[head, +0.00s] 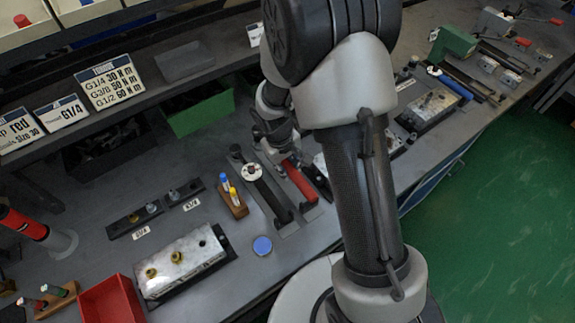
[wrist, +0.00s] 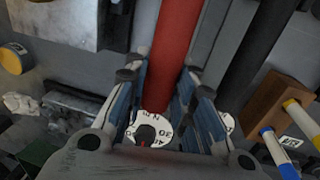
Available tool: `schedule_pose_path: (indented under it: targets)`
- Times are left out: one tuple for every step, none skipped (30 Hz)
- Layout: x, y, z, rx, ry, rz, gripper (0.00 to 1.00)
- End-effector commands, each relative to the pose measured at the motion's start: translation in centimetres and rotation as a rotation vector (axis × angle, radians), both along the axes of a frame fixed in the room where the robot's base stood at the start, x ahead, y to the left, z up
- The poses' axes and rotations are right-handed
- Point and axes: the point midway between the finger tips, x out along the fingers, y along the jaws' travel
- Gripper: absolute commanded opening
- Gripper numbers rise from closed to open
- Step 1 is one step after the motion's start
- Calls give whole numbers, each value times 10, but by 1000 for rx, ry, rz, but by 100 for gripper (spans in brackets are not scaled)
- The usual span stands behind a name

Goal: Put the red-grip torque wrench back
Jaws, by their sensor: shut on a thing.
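The red-grip torque wrench (head: 299,181) lies along the bench direction in the head view, its red grip pointing to the front edge. In the wrist view its red grip (wrist: 174,45) runs up from between my fingers, and a white dial (wrist: 152,128) shows at its lower end. My gripper (wrist: 172,85) is shut on the wrench, with one finger on each side. In the head view my gripper (head: 277,140) is at the wrench's far end, partly hidden by my arm. A grey holder (head: 317,212) is under or close by the grip; I cannot tell whether they touch.
A dark wrench with a white dial (head: 252,172) lies just left. A green bin (head: 200,110) is behind.

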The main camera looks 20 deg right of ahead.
Motion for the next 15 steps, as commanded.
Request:
schedule_pose_path:
  targets:
    - [1,0,-2,1,-2,0,0]
    - [1,0,-3,1,-2,0,0]
    - [1,0,-4,1,-2,0,0]
    - [1,0,-5,1,-2,0,0]
    - [1,0,-6,0,-2,0,0]
    - [1,0,-7,0,-2,0,0]
    - [1,0,-8,0,-2,0,0]
    - [1,0,-9,0,-2,0,0]
    - [1,0,-10,0,-2,0,0]
    - [1,0,-11,0,-2,0,0]
    - [1,0,-11,0,-2,0,0]
    - [1,0,-13,0,-2,0,0]
    - [1,0,-13,0,-2,0,0]
    - [1,0,-14,0,-2,0,0]
    - [1,0,-15,0,-2,0,0]
